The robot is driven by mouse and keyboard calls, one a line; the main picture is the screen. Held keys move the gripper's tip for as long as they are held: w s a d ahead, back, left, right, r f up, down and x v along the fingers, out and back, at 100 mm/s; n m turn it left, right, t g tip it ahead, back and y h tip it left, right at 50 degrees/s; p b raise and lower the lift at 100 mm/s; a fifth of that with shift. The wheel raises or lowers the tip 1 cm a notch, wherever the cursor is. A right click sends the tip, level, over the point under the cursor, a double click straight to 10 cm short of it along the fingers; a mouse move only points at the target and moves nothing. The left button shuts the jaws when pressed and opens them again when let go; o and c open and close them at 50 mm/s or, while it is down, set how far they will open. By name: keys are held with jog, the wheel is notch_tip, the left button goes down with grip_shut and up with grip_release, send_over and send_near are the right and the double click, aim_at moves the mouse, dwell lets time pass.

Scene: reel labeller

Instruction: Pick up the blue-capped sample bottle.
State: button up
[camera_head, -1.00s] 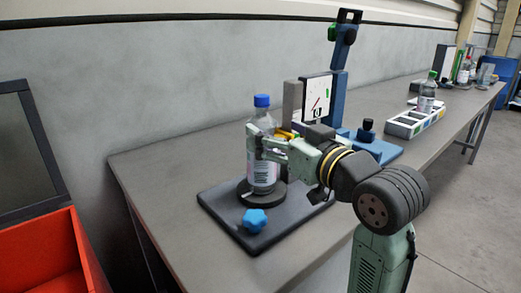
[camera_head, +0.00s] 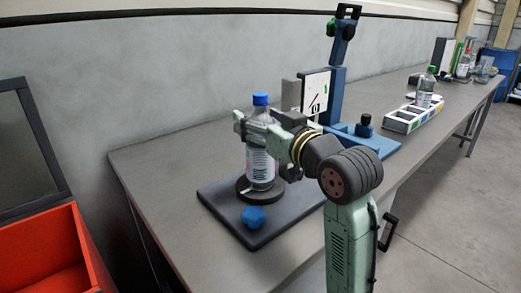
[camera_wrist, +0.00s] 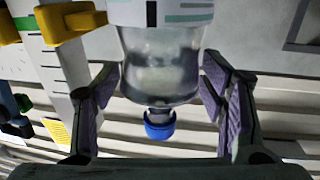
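The blue-capped sample bottle (camera_head: 261,166) stands upright on a round black disc (camera_head: 247,194) on the dark base plate. It is clear with a white label and a blue cap. My gripper (camera_head: 256,129) reaches in from the right, with its fingers around the bottle's upper part below the cap. In the wrist view the bottle (camera_wrist: 162,70) appears upside down between the two purple-padded fingers (camera_wrist: 164,92), its blue cap (camera_wrist: 160,125) towards the palm. Narrow gaps show between the pads and the bottle, so the gripper looks open.
The dark base plate (camera_head: 224,206) carries a blue knob (camera_head: 254,217) in front of the bottle. A blue stand (camera_head: 338,88) with a white panel (camera_head: 315,92) rises behind my gripper. Farther right are a slotted tray (camera_head: 402,122) and a green-capped bottle (camera_head: 425,88). A red bin (camera_head: 62,235) is at left.

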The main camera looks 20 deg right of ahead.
grip_shut()
dwell(0.7)
